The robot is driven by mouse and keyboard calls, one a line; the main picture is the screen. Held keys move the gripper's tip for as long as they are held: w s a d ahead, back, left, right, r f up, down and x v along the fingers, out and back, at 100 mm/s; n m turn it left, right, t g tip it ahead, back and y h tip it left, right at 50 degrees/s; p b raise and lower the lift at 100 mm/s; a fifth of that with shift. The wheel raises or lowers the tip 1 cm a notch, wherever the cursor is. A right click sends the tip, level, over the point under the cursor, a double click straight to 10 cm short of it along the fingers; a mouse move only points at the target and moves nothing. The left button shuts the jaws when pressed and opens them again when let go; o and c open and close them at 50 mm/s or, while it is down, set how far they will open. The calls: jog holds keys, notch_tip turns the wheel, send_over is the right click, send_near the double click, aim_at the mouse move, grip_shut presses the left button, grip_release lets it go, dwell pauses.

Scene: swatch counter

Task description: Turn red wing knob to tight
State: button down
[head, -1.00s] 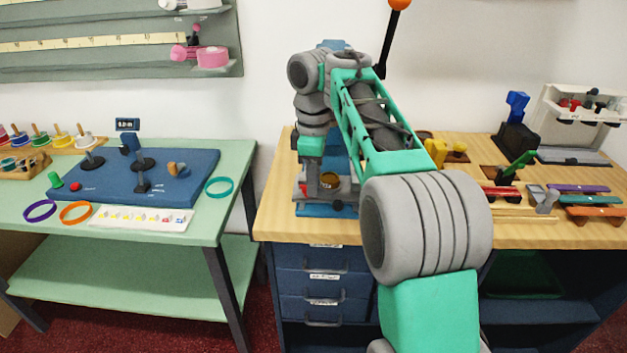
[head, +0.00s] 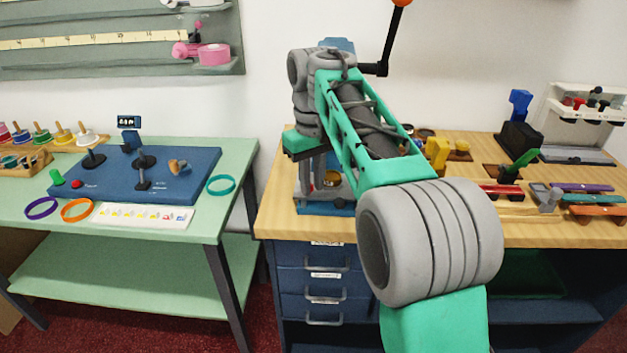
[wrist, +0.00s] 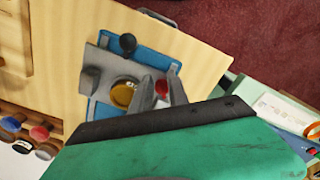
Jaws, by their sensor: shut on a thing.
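The red wing knob (wrist: 161,88) shows in the wrist view as a small red patch between my fingertips. My gripper (wrist: 161,80) is shut on it, with one grey finger on either side. The knob sits at the edge of a grey fixture (wrist: 93,76) on a blue base (wrist: 160,61). My fingers hide part of the knob, and I cannot make out its angle or any tight mark. In the head view the blue base (head: 338,209) shows at the left of the wooden bench, and the knob itself does not show.
A brass-coloured round part (wrist: 122,93) and a black ball knob (wrist: 127,43) are close beside my fingers. The wooden bench (head: 278,205) carries several tools to the right. A green table (head: 236,160) with a blue board (head: 205,165) stands at the left, across a gap.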

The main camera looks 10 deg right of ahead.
jog(key=m, duration=0.3)
jog(key=shift+a+m, duration=0.25)
jog(key=shift+m, duration=0.05)
jog(key=shift+a+m+p, duration=0.2)
jog(key=shift+m+p, duration=0.15)
jog(key=shift+m, duration=1.45)
jog(key=c, duration=1.6)
grip_release()
notch_tip(320, 180, up, 8)
jog(key=p, duration=0.3)
jog(key=shift+f, duration=0.15)
